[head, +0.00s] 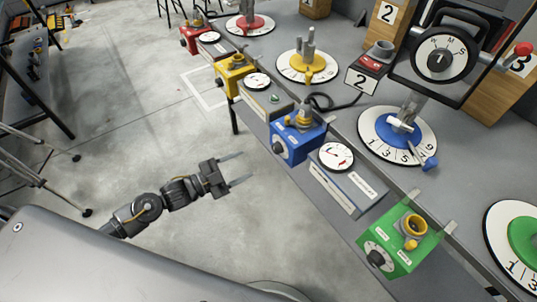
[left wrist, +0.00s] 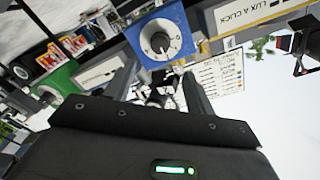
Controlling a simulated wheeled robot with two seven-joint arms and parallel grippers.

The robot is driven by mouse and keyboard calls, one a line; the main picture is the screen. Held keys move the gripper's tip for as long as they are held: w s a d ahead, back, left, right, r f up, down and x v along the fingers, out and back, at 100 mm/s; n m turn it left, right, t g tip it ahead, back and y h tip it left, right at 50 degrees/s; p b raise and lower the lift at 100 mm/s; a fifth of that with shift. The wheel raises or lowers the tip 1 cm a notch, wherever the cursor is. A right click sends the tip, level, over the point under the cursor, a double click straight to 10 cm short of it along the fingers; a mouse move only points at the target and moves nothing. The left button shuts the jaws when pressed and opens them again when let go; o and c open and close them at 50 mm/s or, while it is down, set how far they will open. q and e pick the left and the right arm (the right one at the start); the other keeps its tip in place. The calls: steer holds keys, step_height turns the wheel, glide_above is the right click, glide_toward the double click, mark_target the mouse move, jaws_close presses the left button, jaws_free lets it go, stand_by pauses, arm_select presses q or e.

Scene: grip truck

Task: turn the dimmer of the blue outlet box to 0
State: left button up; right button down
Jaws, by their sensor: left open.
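The blue outlet box (head: 298,141) sits on the bench's near edge in the head view, with a yellow and grey fitting on top. Its dimmer, a dark knob (head: 279,148), is on the face towards my left arm. In the left wrist view the blue face (left wrist: 181,19) shows at the top, with a black knob on a white dial (left wrist: 160,41); I cannot read its setting for certain. My left gripper (head: 247,167) is open and empty, apart from the box and to its left, fingers pointing towards the bench. My right gripper is not in view.
A yellow box (head: 234,75) and a green box (head: 400,240) stand along the same edge. A white-dialled meter (head: 337,157) stands just right of the blue box. Open floor (head: 185,125) lies around my left gripper.

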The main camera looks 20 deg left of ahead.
mark_target(274, 149)
arm_select(q)
steer(key=p+x, duration=0.1)
steer(key=x, duration=0.8)
steer(key=shift+w+d, duration=0.65)
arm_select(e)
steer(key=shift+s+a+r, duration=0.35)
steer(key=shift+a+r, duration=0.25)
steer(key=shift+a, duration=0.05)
arm_select(q)
steer(key=c, duration=0.9)
steer(key=shift+a, duration=0.15)
steer(key=shift+c, duration=0.4)
